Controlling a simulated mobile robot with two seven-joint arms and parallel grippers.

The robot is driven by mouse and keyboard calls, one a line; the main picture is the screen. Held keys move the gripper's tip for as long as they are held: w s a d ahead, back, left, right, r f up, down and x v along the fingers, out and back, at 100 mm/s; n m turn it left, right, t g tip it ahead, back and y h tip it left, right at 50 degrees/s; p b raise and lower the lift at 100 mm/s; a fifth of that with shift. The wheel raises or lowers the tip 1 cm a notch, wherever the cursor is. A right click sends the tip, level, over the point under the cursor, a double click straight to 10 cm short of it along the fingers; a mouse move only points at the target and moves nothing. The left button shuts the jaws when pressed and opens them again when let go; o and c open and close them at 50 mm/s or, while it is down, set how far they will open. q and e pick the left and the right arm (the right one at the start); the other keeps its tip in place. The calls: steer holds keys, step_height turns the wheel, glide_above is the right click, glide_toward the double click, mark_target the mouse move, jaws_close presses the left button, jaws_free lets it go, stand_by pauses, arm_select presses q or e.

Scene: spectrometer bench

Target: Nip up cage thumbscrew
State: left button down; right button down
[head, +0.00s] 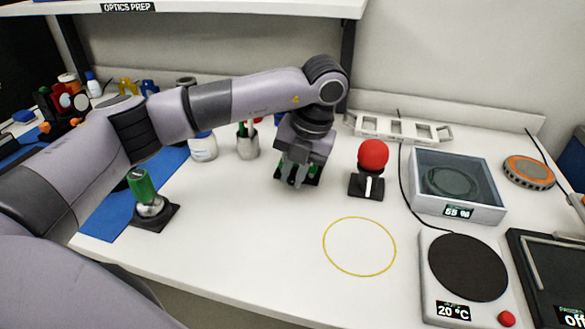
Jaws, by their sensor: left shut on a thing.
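My left gripper (292,180) points down over a small black-based fixture with green parts (313,172) in the middle of the bench. It is shut on a part of this fixture. The fingers and wrist hide most of the fixture, so I cannot make out the thumbscrew itself or how the fingertips sit on it. My right gripper is not in view.
A red-knobbed stand (372,156) is just right of the gripper. A green-handled device (145,190) stands at left by the blue mat (102,226). A glass-walled balance (455,190) and hotplate (466,268) fill the right. A yellow ring (325,252) marks clear bench in front.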

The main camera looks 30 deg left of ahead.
arm_select(q)
steer(key=shift+d+r+y+p, duration=0.15)
steer(key=shift+d+y+p, duration=0.2)
steer(key=shift+y, duration=0.35)
steer(key=shift+w+g+y+p, duration=0.1)
steer(key=shift+g+y+p, duration=0.2)
steer(key=shift+y+p, duration=0.45)
steer(key=shift+d+y+p, duration=0.1)
steer(key=shift+y+p, duration=0.45)
steer(key=shift+p, duration=0.15)
steer(key=shift+f+g+y+p, duration=0.3)
steer(key=shift+y+p, duration=0.2)
steer(key=c, duration=1.1)
jaws_free()
steer(key=shift+d, duration=0.1)
